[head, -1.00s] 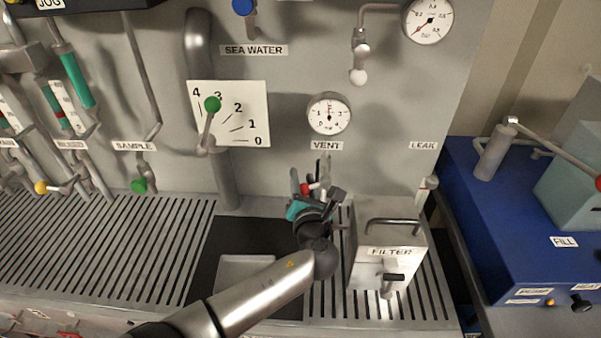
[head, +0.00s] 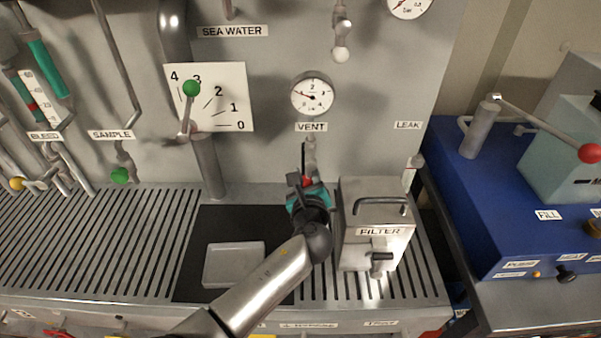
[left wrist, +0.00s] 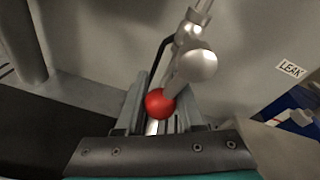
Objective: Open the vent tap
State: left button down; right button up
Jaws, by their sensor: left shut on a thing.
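The vent tap (left wrist: 187,70) is a metal tap with a red ball on its lever, below the VENT label (head: 311,127) on the grey panel. Its red knob (left wrist: 160,103) sits between the fingers of my left gripper (left wrist: 155,122) in the left wrist view. My left gripper is shut on this knob. In the head view the left gripper (head: 304,182) hides most of the tap, and only its upper pipe (head: 310,150) shows clearly. My right gripper is in neither view.
The FILTER box (head: 377,222) with a top handle stands just right of my left gripper. A round gauge (head: 312,95) is above the tap. A shallow grey tray (head: 233,264) lies to the left on a dark recess. A green-knobbed lever (head: 191,88) is on the numbered plate.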

pick_arm(q)
jog(key=shift+d+n+h, duration=0.3)
jog(key=shift+d+n, duration=0.15)
jog(key=shift+n, duration=0.25)
jog(key=c, duration=0.5)
grip_release()
jog(key=shift+s, duration=0.1)
jog(key=s+r, duration=0.1)
jog(key=s, duration=0.4)
jog(key=s+r+p, duration=0.1)
jog(key=s, duration=0.4)
jog(key=s+r+p, duration=0.1)
jog(key=s, duration=0.3)
jog(key=shift+s, duration=0.4)
